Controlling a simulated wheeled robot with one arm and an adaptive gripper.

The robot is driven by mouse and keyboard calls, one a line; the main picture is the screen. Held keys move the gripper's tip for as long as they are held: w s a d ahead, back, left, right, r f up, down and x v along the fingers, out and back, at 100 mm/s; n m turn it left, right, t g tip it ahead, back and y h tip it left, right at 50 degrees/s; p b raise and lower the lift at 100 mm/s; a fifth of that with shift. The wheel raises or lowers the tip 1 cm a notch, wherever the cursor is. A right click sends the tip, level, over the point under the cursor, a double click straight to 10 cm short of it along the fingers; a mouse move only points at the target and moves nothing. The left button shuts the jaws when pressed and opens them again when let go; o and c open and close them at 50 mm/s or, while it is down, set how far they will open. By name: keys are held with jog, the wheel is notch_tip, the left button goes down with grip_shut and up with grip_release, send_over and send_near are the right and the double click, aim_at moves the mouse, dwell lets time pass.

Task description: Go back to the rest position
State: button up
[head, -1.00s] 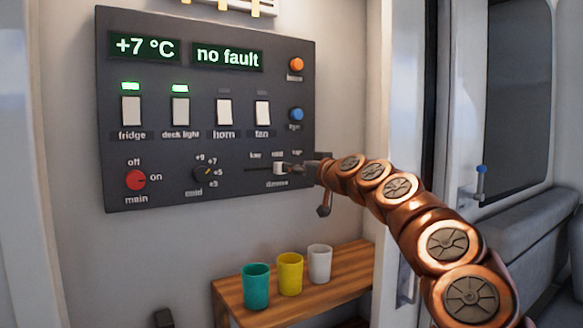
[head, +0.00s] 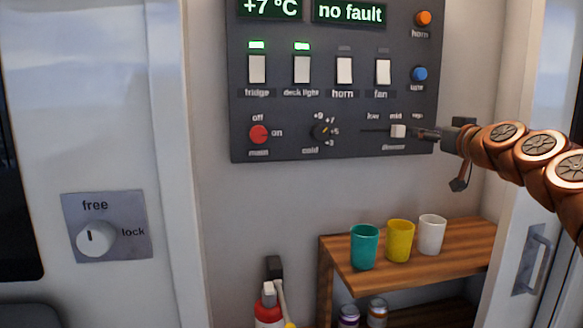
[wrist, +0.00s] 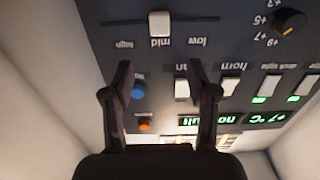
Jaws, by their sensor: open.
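My gripper (head: 424,133) is at the lower right of the dark control panel (head: 290,150), just right of the white dimmer slider knob (head: 398,131) in the head view. In the wrist view, which is upside down, the two fingers (wrist: 160,68) are spread with nothing between them. The slider knob (wrist: 160,23) is beyond the fingertips, at the "mid" label. My copper arm reaches in from the right edge of the head view. Whether a finger touches the panel cannot be told.
A wooden shelf (head: 345,275) below holds teal (head: 364,246), yellow (head: 399,241) and white (head: 432,235) cups. A fire extinguisher (head: 268,308) stands lower left of it. A free/lock knob (head: 96,238) is on the left wall. A door handle (head: 532,259) is at right.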

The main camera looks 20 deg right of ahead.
jog(key=w+a+f+n+g+y, duration=0.1)
jog(key=a+f+n+g+y, duration=0.2)
jog(key=a, duration=0.9)
jog(key=w+a+f+n+g+y, duration=0.1)
jog(key=w+a+f+y, duration=0.3)
jog(key=a, duration=0.7)
jog(key=s+a+f+n+g, duration=0.1)
jog(key=s+a+f+g, duration=0.65)
jog(key=a+f, duration=0.65)
jog(key=s+a+f+g+h, duration=0.2)
jog(key=s+a+f+g, duration=0.2)
jog(key=s+f, duration=1.05)
jog(key=s+d+f+m+g+h, duration=0.15)
jog(key=s+f, duration=0.25)
jog(key=s, duration=0.4)
jog(key=s+d+f+m+g, duration=0.1)
jog(key=s+f+g, duration=0.2)
jog(key=s, duration=0.5)
notch_tip(320, 180, up, 13)
jog(key=p, duration=1.2)
jog(key=shift+w+p, duration=0.2)
jog(key=shift+p, duration=0.2)
jog(key=shift+m, duration=0.25)
